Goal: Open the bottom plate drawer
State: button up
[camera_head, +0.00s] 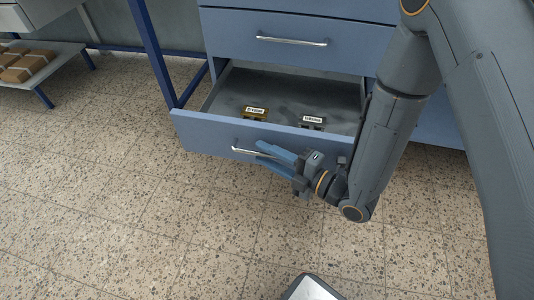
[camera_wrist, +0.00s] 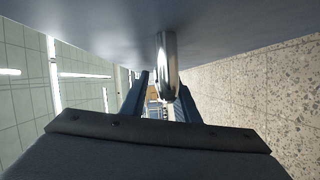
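The bottom drawer (camera_head: 220,137) of the blue cabinet stands pulled out, its inside showing. Its silvery bar handle (camera_head: 243,151) is on the front panel; the right part is hidden behind my gripper. My gripper (camera_head: 262,151) is at the handle, in front of the drawer, with its two blue fingers spread apart. In the wrist view the handle (camera_wrist: 167,68) shows between the fingertips (camera_wrist: 163,88), with a gap on the left side; it looks not clamped. A gold plate block (camera_head: 255,113) and a dark plate block (camera_head: 312,122), each with a white label, lie in the drawer.
The upper drawer (camera_head: 290,22) is shut above. A blue table leg (camera_head: 152,50) stands left of the cabinet. A low shelf with brown boxes (camera_head: 25,65) is at far left.

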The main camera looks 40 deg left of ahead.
jog(key=d+p, duration=0.1)
jog(key=d, duration=0.6)
jog(key=shift+w+d+r, duration=0.3)
jog(key=shift+w+d, duration=0.05)
jog(key=shift+d, duration=0.05)
